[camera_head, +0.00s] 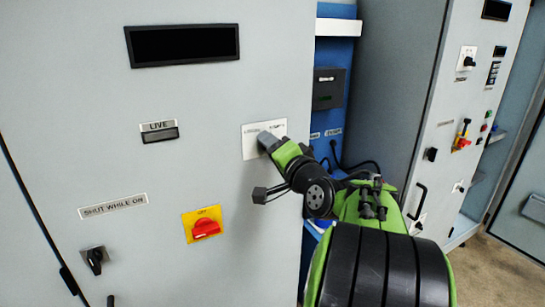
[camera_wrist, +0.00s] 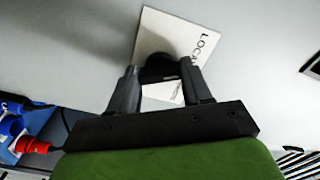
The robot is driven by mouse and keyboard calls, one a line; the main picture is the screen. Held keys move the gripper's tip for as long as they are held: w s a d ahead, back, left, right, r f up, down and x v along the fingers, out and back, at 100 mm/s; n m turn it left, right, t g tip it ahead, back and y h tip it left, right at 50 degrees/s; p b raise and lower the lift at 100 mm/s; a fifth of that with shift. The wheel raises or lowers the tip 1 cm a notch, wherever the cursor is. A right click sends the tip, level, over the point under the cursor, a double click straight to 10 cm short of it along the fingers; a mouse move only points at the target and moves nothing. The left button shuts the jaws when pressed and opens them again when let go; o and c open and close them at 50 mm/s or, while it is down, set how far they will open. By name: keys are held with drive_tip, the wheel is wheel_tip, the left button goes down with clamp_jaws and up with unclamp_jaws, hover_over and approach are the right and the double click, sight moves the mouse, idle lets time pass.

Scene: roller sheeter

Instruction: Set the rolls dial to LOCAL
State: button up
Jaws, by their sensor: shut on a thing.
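The rolls dial (camera_wrist: 160,66) is a dark round knob on a white label plate (camera_wrist: 160,32) in the wrist view. The letters "LOCA" show on the plate, running at a slant; the rest is hidden. The plate also shows in the head view (camera_head: 250,148) on the grey cabinet door, where my gripper covers the dial. My gripper (camera_wrist: 163,76) has its two fingers on either side of the dial, shut on it. It also reaches the plate in the head view (camera_head: 268,143). The dial's pointer direction cannot be made out.
On the same door are a red switch on a yellow plate (camera_head: 205,228), a black key switch (camera_head: 94,258), a LIVE indicator (camera_head: 160,134) and a dark display (camera_head: 183,44). A blue recess with cables (camera_head: 350,165) lies right of the door edge. Another control cabinet (camera_head: 455,130) stands further right.

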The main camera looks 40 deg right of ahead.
drive_tip(key=shift+f+n, duration=0.1)
drive_tip(key=shift+n, duration=0.2)
drive_tip(key=o, duration=1.1)
drive_tip(key=shift+c, duration=0.2)
drive_tip(key=shift+s, duration=0.1)
drive_tip(key=b+v, duration=0.2)
drive_tip(key=v, duration=1.3)
drive_tip(key=shift+s+a, duration=0.2)
drive_tip(key=shift+s, duration=0.1)
